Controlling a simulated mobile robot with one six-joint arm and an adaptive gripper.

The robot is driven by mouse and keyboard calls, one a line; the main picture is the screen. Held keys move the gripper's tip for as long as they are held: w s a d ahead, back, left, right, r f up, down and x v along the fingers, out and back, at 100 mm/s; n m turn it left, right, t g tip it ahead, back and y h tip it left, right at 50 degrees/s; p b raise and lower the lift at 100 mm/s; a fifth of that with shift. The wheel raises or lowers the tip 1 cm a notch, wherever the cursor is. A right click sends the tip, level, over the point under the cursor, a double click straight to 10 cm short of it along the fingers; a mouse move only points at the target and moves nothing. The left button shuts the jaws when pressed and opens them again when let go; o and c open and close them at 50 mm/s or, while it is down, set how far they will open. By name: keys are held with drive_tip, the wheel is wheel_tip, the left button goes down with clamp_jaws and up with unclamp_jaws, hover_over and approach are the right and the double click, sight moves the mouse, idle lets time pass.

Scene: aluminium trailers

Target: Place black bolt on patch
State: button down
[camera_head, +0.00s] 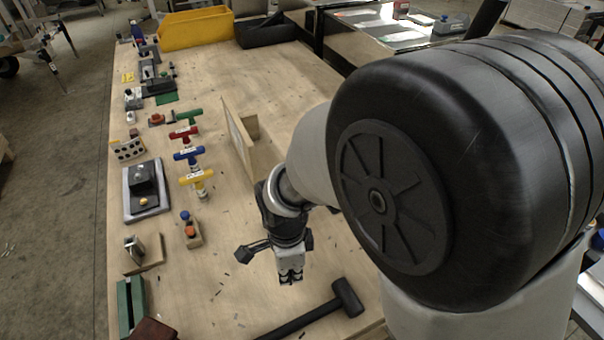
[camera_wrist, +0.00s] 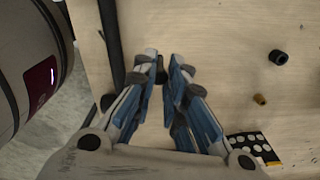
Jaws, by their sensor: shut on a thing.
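My gripper (camera_head: 290,279) hangs low over the near part of the wooden table, left of my arm and above the hammer. In the wrist view its fingers (camera_wrist: 169,82) are nearly together. A small dark thing, which looks like the black bolt (camera_wrist: 161,74), is between the fingertips, mostly hidden by the dark pads. Its shape is not clear. I cannot tell which patch is meant.
A black hammer (camera_head: 346,298) lies near the front. Coloured T-handled tools (camera_head: 188,155), a holed block (camera_head: 128,150) and a grey plate (camera_head: 131,208) line the left side. A wooden upright (camera_head: 238,140) stands beyond my gripper. A yellow bin (camera_head: 196,28) is at the back.

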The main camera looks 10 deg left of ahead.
drive_tip(key=shift+f+b, duration=0.85)
drive_tip(key=shift+f, duration=2.35)
drive_tip(key=shift+f, duration=0.2)
drive_tip(key=c, duration=1.6)
unclamp_jaws()
drive_tip(key=shift+c, duration=0.2)
drive_tip(key=shift+r, duration=0.15)
